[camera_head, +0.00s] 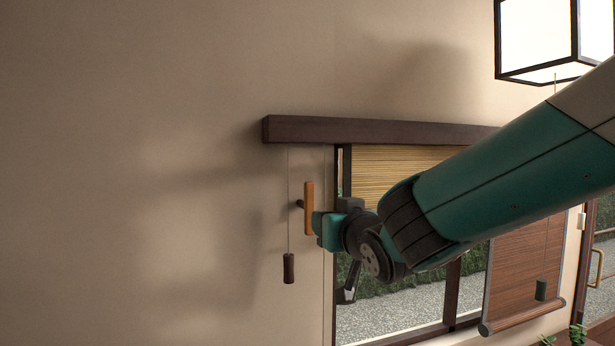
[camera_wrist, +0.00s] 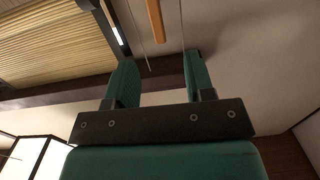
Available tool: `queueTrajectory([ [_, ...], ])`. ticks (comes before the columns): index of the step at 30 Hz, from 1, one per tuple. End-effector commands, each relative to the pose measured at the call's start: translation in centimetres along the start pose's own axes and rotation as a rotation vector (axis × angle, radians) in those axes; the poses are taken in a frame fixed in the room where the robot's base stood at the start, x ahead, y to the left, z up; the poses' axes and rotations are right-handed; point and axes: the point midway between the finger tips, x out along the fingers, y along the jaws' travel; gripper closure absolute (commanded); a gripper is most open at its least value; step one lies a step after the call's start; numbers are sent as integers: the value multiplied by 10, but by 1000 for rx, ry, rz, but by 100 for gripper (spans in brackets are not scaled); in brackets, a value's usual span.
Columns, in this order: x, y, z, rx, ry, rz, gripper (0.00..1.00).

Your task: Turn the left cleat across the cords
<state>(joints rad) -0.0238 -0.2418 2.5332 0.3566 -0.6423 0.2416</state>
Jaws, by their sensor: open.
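The left cleat (camera_head: 309,208) is a light wooden bar on a short dark post on the wall, standing upright, roughly along the cords. A thin cord (camera_head: 289,200) hangs to its left and ends in a dark weight (camera_head: 289,268). Another thin cord (camera_head: 324,290) shows below my gripper. My gripper (camera_head: 318,224) is right beside the cleat's lower half; I cannot tell whether they touch. In the wrist view my gripper (camera_wrist: 160,75) is open with nothing between its fingers. The cleat (camera_wrist: 155,20) lies beyond the fingertips, between two thin cords.
A dark wooden rail (camera_head: 370,131) runs above the window, with a yellowish slatted blind (camera_head: 390,170) under it. A brown blind (camera_head: 520,270) with a dark-green cord weight (camera_head: 541,290) hangs at right. A lamp (camera_head: 535,35) hangs upper right. The wall at left is clear.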

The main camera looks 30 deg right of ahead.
Motion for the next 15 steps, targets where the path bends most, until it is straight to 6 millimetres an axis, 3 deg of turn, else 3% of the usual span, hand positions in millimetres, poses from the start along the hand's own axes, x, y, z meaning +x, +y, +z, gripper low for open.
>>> queueTrajectory([
  [3, 2, 7, -10, -7, 47, 20, 51],
  [15, 22, 10, -1, 5, 49, 35, 51],
])
